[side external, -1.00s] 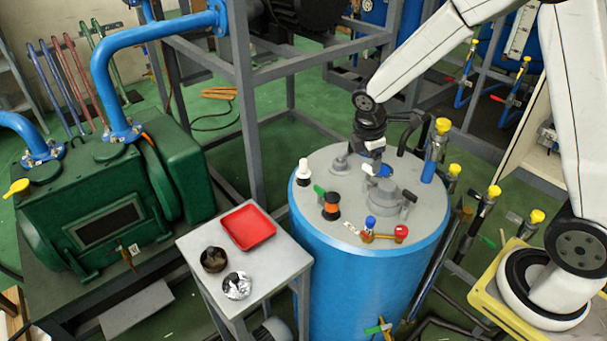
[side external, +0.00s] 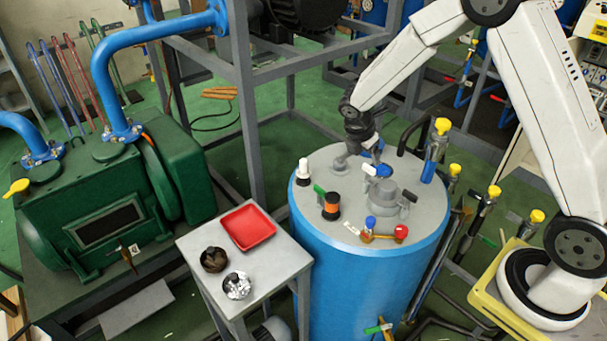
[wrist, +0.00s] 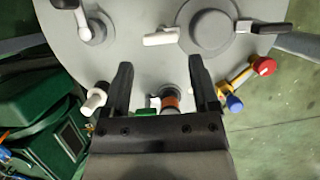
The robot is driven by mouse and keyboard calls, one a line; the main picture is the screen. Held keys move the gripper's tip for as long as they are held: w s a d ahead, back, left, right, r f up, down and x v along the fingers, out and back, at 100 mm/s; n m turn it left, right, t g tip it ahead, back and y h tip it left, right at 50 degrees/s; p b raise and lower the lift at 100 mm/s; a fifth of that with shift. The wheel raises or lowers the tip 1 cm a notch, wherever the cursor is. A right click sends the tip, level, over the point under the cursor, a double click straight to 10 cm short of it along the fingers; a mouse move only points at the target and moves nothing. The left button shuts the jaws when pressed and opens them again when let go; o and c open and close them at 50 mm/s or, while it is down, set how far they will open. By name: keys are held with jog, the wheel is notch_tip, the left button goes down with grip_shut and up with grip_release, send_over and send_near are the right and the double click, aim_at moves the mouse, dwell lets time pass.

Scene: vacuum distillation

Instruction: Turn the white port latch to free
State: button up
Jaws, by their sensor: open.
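The white port latch (wrist: 161,37) is a short white bar on the left of the round grey port cover (wrist: 212,31) in the wrist view. In the side external view the latch (side external: 370,169) shows as a small white piece by the raised grey cover (side external: 383,191) on the tank lid. My gripper (wrist: 160,61) is open and empty, its two dark fingers spread. The latch lies just past the fingertips in the wrist view, between their lines. In the side external view my gripper (side external: 376,154) is close above the latch and partly hides the lid behind it.
The blue tank's grey lid (side external: 335,235) carries a white-topped knob (side external: 303,168), an orange-banded black fitting (side external: 331,207), a blue knob (side external: 370,222) and a red knob (side external: 401,231). A black handle (wrist: 270,28) is on the port's right. A side table holds a red tray (side external: 247,228).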

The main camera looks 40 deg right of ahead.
aim_at(369, 167)
jog(key=shift+x, duration=2.65)
jog(key=c, duration=1)
